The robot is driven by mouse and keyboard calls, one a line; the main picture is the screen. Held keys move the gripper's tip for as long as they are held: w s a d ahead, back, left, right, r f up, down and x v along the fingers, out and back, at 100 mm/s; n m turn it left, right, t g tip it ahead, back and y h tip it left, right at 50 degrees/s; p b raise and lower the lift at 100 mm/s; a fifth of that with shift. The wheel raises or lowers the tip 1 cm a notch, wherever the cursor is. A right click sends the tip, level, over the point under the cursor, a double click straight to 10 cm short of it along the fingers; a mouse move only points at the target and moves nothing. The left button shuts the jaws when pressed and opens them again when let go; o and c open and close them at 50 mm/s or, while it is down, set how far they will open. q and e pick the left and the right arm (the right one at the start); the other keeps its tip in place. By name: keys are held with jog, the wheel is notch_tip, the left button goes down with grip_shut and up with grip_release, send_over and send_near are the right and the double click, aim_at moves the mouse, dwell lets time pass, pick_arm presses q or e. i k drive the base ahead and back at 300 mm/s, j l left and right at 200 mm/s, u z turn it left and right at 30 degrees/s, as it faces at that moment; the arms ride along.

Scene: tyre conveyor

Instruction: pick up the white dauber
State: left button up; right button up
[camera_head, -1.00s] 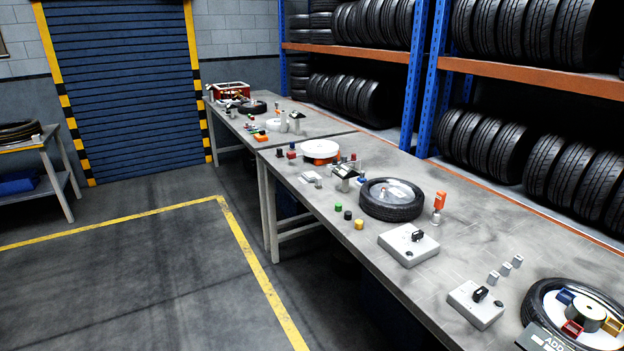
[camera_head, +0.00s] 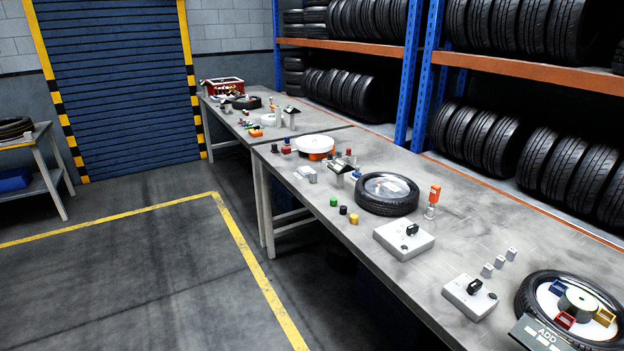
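I cannot pick out a white dauber for certain. Small green (camera_head: 333,201), black (camera_head: 343,210) and yellow (camera_head: 353,219) round pieces stand in a row on the near table (camera_head: 455,240), left of a tyre with a pale centre (camera_head: 387,208). Several small light-grey blocks (camera_head: 499,262) stand near the right end of the table. More small coloured pieces stand farther back, too small to tell apart. Neither of my grippers is in view.
Two grey control boxes (camera_head: 404,238) (camera_head: 469,297) lie along the front edge. A tyre with coloured bins (camera_head: 527,297) is at the lower right. A tyre rack (camera_head: 560,75) runs behind the tables. The floor left of the tables (camera_head: 110,275) is clear.

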aim_at(313, 174)
jog(key=i+u, duration=0.4)
jog(key=i, duration=0.2)
jog(key=i+z, duration=0.1)
jog(key=i, duration=0.45)
jog(key=i+j, duration=0.15)
jog(key=i, duration=0.4)
jog(key=i+j+z, duration=0.15)
jog(key=i, duration=0.4)
jog(key=i+j, duration=0.1)
jog(key=i, duration=0.4)
jog(key=i+z, duration=0.2)
jog(key=z, duration=0.25)
